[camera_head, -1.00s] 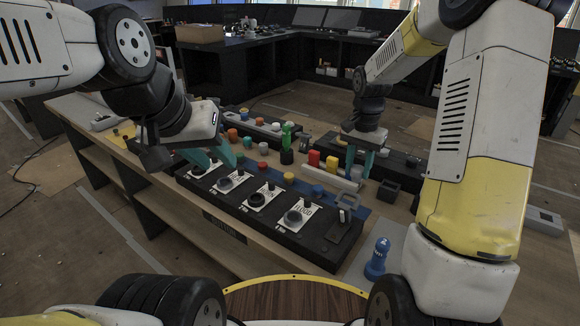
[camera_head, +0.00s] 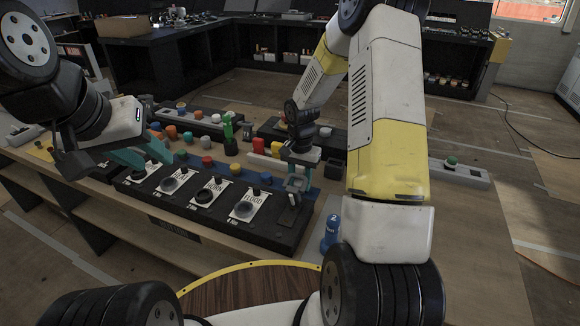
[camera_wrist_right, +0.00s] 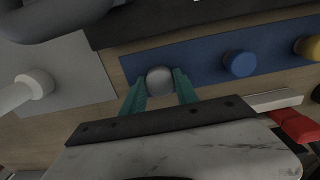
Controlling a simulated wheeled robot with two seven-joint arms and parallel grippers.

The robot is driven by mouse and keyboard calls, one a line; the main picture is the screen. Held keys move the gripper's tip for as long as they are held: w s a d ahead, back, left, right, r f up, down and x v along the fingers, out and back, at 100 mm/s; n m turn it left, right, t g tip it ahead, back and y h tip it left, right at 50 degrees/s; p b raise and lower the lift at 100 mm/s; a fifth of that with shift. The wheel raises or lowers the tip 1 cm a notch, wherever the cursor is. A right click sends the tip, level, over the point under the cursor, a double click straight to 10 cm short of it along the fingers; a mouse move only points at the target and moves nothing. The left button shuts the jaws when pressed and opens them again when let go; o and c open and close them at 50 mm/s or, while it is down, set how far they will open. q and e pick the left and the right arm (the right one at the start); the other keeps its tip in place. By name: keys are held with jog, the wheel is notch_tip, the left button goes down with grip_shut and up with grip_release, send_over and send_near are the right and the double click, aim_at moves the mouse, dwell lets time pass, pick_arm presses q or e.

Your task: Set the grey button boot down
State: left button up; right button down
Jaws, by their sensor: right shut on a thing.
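The grey button boot (camera_wrist_right: 160,79) is a small round grey cap between my right fingertips in the right wrist view. My right gripper (camera_head: 300,171) is shut on it, above the right end of the blue strip (camera_head: 234,179). The strip also shows in the wrist view (camera_wrist_right: 200,70). In the head view the boot is hard to make out among the fingers and the grey bracket (camera_head: 296,186). Whether it touches the strip I cannot tell. My left gripper (camera_head: 145,156) has its teal fingers apart and empty, above the left end of the black panel (camera_head: 255,232).
A blue button (camera_wrist_right: 240,63) and a yellow button (camera_wrist_right: 308,46) stand along the strip. A blue numbered peg (camera_head: 331,234) stands right of the panel.

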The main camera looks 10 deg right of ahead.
jog(key=shift+f, duration=0.1)
jog(key=c, duration=0.9)
grip_release()
notch_tip(320, 180, up, 12)
notch_tip(320, 180, up, 8)
jog(key=n+t, duration=0.1)
jog(key=n, duration=0.1)
send_over(300, 182)
jog(key=s, duration=0.4)
jog(key=s+a+r+n+t, duration=0.1)
jog(key=s+r, duration=0.2)
jog(key=s, duration=0.3)
jog(key=s+a+r+n+t+y, duration=0.1)
jog(key=s+r+n+t, duration=0.1)
jog(key=s+r, duration=0.2)
jog(key=s+a+r+n+t+y, duration=0.1)
jog(key=s+r+n+t, duration=0.1)
jog(key=s, duration=0.7)
jog(key=shift+s+a+r, duration=0.2)
jog(key=shift+a+r, duration=0.05)
jog(key=shift+r, duration=0.4)
